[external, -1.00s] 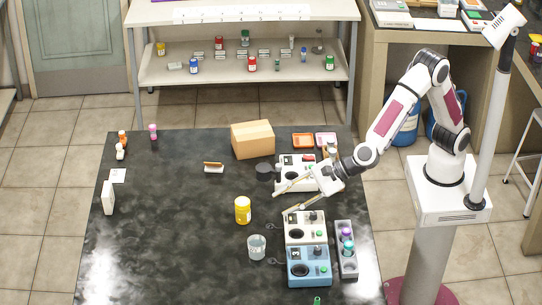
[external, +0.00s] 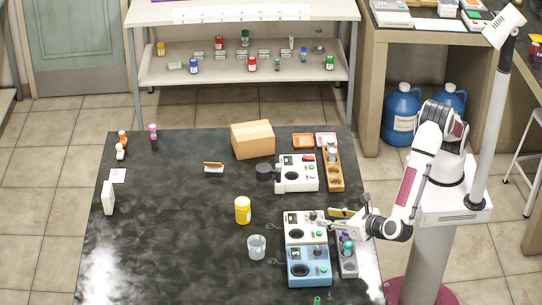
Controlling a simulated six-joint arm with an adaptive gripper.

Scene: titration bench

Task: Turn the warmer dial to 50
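Several bench units could be the warmer, and I cannot tell which by any label: a white unit (external: 293,229) in the middle, a blue unit (external: 296,271) marked 3 just in front of it, and another white unit (external: 300,180) farther back. The middle white unit has a small dark dial (external: 312,215) and a green button on top. The dial's setting is too small to read. My gripper (external: 330,218) is just right of that dial, low over the unit's right edge. Its fingers look apart, with nothing visible between them. Contact with the dial cannot be made out.
A grey rack with purple and teal-capped tubes (external: 347,246) stands under and beside my wrist. A clear beaker (external: 257,247) and yellow jar (external: 243,210) stand left of the units. A wooden rack (external: 334,181) and cardboard box (external: 253,139) are farther back. The table's left half is mostly clear.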

